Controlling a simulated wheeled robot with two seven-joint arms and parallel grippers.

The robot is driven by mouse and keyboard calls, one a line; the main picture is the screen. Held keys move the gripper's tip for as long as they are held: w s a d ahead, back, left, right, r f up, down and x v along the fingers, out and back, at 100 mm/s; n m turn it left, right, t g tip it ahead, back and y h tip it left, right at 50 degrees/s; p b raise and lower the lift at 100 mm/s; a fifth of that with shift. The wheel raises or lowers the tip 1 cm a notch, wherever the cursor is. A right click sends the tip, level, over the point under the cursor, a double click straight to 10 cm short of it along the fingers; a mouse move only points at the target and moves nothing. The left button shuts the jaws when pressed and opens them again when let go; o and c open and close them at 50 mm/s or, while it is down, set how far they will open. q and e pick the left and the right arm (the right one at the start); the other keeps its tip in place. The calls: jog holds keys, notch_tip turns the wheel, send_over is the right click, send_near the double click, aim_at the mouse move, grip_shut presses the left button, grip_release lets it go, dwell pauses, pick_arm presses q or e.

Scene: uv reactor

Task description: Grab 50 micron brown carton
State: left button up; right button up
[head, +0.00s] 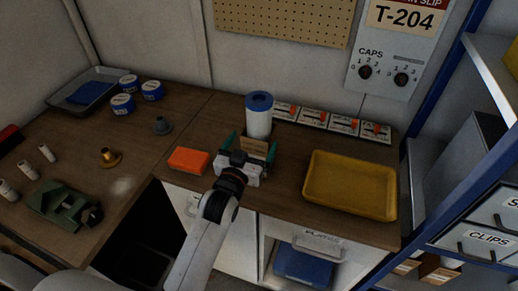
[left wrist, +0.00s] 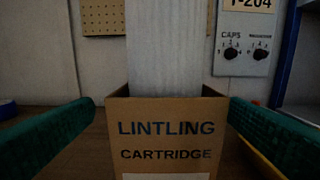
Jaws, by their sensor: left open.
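A brown carton (left wrist: 169,138) printed "LINTLING CARTRIDGE" stands upright on the bench. A white cylindrical cartridge (left wrist: 165,48) rises out of its open top. In the head view the carton (head: 254,144) is mostly hidden behind my left gripper, and the cartridge (head: 259,118) shows a blue end cap. My left gripper (head: 250,146) is open, with one green finger on each side of the carton. In the left wrist view gaps show between the fingers and the carton's sides. I can read no micron number; the lower label is cut off. My right gripper is not in view.
An orange box (head: 188,160) lies left of my gripper, and a yellow tray (head: 350,187) lies to the right. Several small white-and-orange boxes (head: 343,124) line the wall behind. A green tool (head: 65,204) and blue-white rolls (head: 123,104) are on the left bench.

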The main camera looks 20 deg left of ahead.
pick_arm(q)
jog(key=w, duration=0.1)
jog(key=w+p, duration=0.1)
jog(key=w, duration=0.2)
jog(key=shift+w+d+f, duration=0.2)
jog(key=shift+w+d, duration=0.15)
jog(key=shift+w, duration=0.05)
jog(key=shift+r, duration=0.1)
jog(key=c, duration=1.4)
